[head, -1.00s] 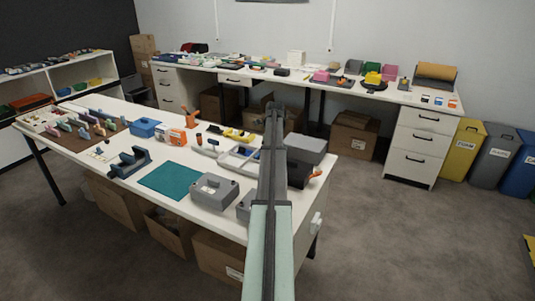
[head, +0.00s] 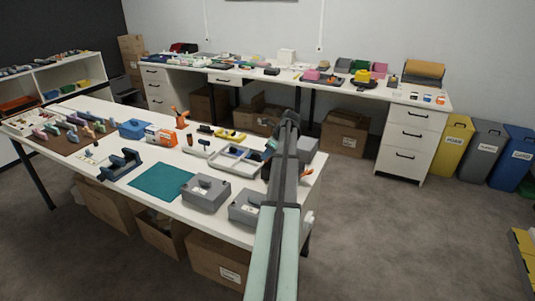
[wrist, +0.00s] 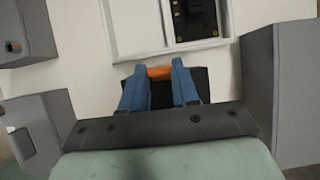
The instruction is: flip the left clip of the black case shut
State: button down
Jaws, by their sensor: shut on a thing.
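In the wrist view the two blue fingers of my gripper (wrist: 159,80) point down over the black case (wrist: 201,82). An orange clip (wrist: 158,73) lies across the gap between the fingertips, at the case's edge, and the fingers are shut on it. Much of the case is hidden by the fingers and the gripper body. In the head view my arm covers most of the case and the gripper. An orange clip (head: 307,173) sticks out to the right of the arm there.
Grey boxes stand close on both sides, on the right (wrist: 285,95) and left (wrist: 38,130) in the wrist view. A white compartment tray (wrist: 140,30) lies just beyond the case. A teal mat (head: 162,182) with bare surface lies further left on the table.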

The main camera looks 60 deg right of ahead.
jog(key=c, duration=0.8)
grip_release()
jog(key=shift+c, duration=0.2)
jog(key=v, duration=1.3)
jog(key=shift+s+r, duration=0.25)
jog(key=shift+r, duration=0.05)
